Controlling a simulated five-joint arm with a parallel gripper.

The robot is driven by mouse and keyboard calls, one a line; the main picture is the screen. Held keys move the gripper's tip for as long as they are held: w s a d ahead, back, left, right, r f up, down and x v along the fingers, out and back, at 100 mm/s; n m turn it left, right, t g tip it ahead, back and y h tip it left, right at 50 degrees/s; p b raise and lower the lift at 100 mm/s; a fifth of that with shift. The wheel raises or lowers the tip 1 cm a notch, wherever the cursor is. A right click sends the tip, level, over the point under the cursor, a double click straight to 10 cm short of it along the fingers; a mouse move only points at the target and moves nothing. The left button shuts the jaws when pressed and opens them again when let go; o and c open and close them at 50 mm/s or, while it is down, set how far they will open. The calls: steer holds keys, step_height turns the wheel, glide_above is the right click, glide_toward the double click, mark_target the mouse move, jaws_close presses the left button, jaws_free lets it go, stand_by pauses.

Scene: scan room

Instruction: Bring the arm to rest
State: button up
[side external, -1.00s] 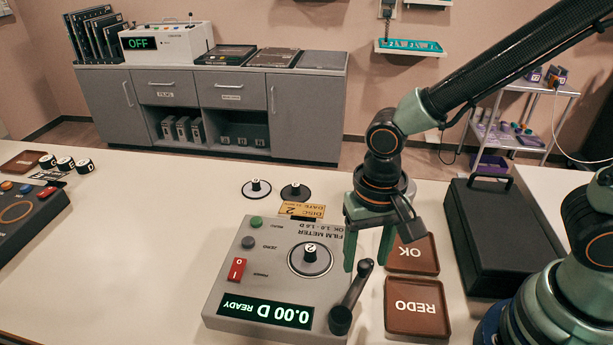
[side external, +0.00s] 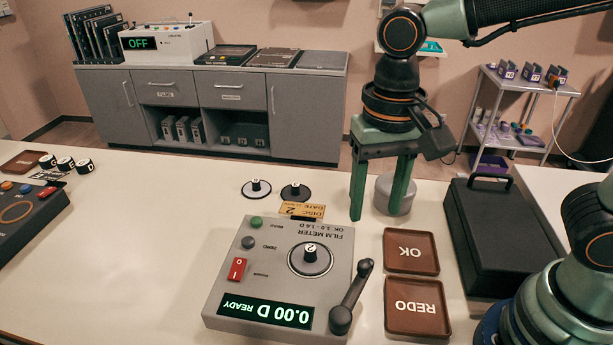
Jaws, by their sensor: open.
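My gripper (side external: 376,205) is open and empty, its two green fingers pointing straight down. It hangs beyond the film meter's upper right corner, in front of a grey cylinder (side external: 403,193) that it partly hides; I cannot tell whether they touch. My arm reaches in from the upper right. The film meter (side external: 232,208) lies on the table, its display reading 0.00 D READY, with a disc marked 2 (side external: 311,258) on its round stage. Its lever (side external: 352,296) is at its right side.
The OK tray (side external: 411,268) and REDO tray (side external: 416,325) lie empty right of the meter. A black case (side external: 506,236) stands farther right. Two discs, one white (side external: 248,190) and one black (side external: 299,192), lie behind the meter. The white table's left middle (side external: 140,240) is clear.

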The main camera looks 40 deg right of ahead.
steer(key=w+d+r+n+t, duration=0.1)
steer(key=d+n+t, duration=0.1)
steer(key=d, duration=0.5)
steer(key=w+d+r+n+t, duration=0.2)
steer(key=d+t, duration=0.1)
steer(key=d, duration=0.5)
steer(key=shift+r+n+t, duration=0.15)
steer(key=shift+n+t, duration=0.15)
